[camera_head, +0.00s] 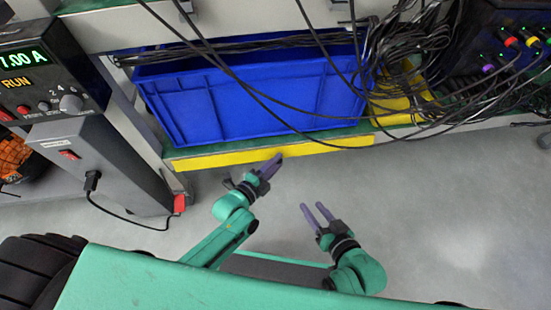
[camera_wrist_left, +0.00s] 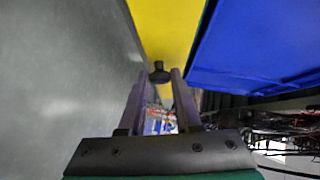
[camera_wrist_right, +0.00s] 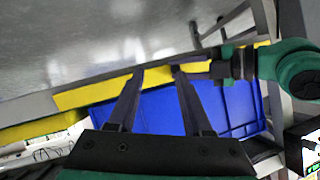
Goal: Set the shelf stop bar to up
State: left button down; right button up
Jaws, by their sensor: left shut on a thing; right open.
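The shelf stop bar (camera_head: 215,160) is a long yellow strip along the front edge of the lower shelf, lying below the green shelf surface in the head view. In the left wrist view the yellow bar (camera_wrist_left: 165,25) runs away from the fingers, with a small black knob (camera_wrist_left: 159,73) on it. My left gripper (camera_head: 272,164) is at the bar's front, around its middle, with its fingers shut on the knob. My right gripper (camera_head: 314,208) is open and empty, apart from the bar above the floor. The bar (camera_wrist_right: 90,95) also shows in the right wrist view.
A blue crate (camera_head: 235,105) stands on the shelf right behind the bar. Black cables (camera_head: 400,65) hang in front of the crate and pile up at the right. A power supply unit (camera_head: 45,70) stands at the left. The grey floor (camera_head: 450,220) at the right is clear.

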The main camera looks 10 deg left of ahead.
pick_arm(q)
jog(key=shift+s+d+r+n+g+p, duration=0.15)
jog(key=shift+r+n+g+p, duration=0.4)
jog(key=shift+p, duration=1.35)
jog(key=shift+s+r+n+g+p, duration=0.25)
jog(key=shift+n+g+p, duration=0.6)
jog(key=shift+p, duration=1.05)
pick_arm(e)
jog(key=s+d+r+g+h, duration=0.2)
jog(key=d+r+g+h, duration=0.1)
jog(key=d, duration=0.4)
jog(key=s+d+r+g+h, duration=0.2)
jog(key=s+d+r+g, duration=0.1)
jog(key=d+g, duration=0.3)
jog(key=shift+d+h, duration=0.4)
jog(key=shift+d, duration=0.05)
jog(key=shift+s, duration=0.1)
pick_arm(q)
jog(key=c, duration=0.6)
grip_release()
pick_arm(e)
jog(key=shift+r, duration=0.1)
